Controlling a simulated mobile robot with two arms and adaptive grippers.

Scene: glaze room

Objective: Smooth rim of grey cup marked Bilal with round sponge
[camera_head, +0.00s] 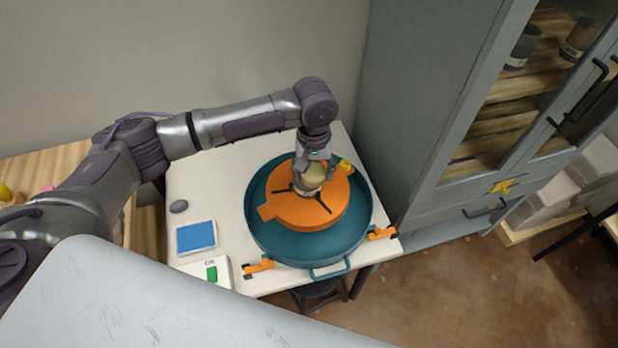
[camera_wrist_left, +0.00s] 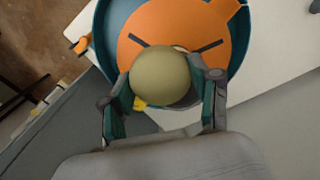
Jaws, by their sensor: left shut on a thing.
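My left gripper (camera_head: 313,157) is over the middle of an orange disc (camera_head: 335,190) that lies in a teal pan (camera_head: 258,225). In the left wrist view this gripper (camera_wrist_left: 163,95) is shut on a round olive-tan sponge (camera_wrist_left: 160,75), with a finger on each side. The sponge also shows below the gripper in the head view (camera_head: 316,175). A small grey part shows beside and behind the sponge; it may be a cup, but the sponge and fingers hide most of it. No Bilal mark is readable. My right gripper is not in view.
A white table (camera_head: 215,165) bears the pan, a grey lump (camera_head: 179,206), a blue pad (camera_head: 196,237) and a box with a green switch (camera_head: 212,274). Orange clamps (camera_head: 260,267) sit by the pan. A grey cabinet (camera_head: 430,100) with dark labelled cups (camera_head: 522,47) stands close on the right.

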